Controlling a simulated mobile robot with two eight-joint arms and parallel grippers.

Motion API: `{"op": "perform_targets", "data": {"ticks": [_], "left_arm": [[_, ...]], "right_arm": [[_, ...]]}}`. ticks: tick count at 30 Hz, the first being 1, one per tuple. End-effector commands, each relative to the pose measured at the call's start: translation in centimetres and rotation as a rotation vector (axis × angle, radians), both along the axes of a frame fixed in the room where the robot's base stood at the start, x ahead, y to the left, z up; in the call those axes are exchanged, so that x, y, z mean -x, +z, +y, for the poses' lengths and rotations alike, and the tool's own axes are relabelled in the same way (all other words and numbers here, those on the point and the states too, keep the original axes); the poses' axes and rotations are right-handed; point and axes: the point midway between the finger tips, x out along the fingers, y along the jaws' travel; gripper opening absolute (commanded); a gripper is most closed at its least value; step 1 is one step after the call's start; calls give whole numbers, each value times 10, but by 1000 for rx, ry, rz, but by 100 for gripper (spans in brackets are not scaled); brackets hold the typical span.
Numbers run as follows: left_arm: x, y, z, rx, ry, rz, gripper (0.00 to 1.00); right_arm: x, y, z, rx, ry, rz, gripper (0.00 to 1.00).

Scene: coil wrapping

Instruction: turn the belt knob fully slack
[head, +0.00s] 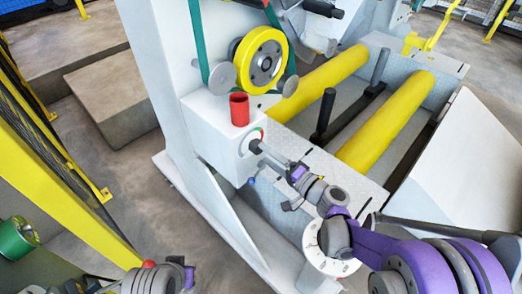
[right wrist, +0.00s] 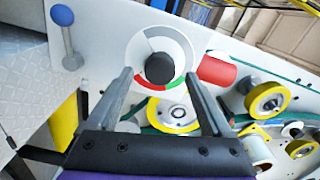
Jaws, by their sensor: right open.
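The belt knob (right wrist: 160,68) is a round black knob in the middle of a pale dial (right wrist: 146,48) with grey, green and red arcs. In the head view the dial (head: 262,133) sits on a white box on the machine column, and the gripper mostly hides the knob. My right gripper (right wrist: 158,75) is open and points at the dial. Its two grey fingers stand either side of the knob in the right wrist view, with gaps on both sides. In the head view my right gripper (head: 263,150) is close to the box face; contact cannot be told. My left gripper's fingers are not visible.
A red cylinder (head: 239,110) stands on the box. A blue-ball lever (right wrist: 62,15) is beside the dial. Above are a yellow wheel (head: 260,60) and a green belt (head: 198,40). Yellow rollers (head: 385,120) lie to the right. A yellow fence (head: 60,160) is at left.

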Motion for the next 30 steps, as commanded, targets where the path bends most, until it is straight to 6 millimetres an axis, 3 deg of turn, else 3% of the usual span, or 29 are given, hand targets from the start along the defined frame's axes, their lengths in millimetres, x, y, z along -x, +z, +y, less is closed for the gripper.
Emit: {"op": "perform_targets", "data": {"ticks": [3, 10, 30], "left_arm": [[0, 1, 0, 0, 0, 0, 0], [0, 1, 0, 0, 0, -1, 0], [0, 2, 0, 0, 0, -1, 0]], "right_arm": [[18, 0, -20, 2, -4, -1, 84], [42, 0, -44, 1, -3, 0, 84], [50, 0, -48, 4, 1, 1, 84]]}}
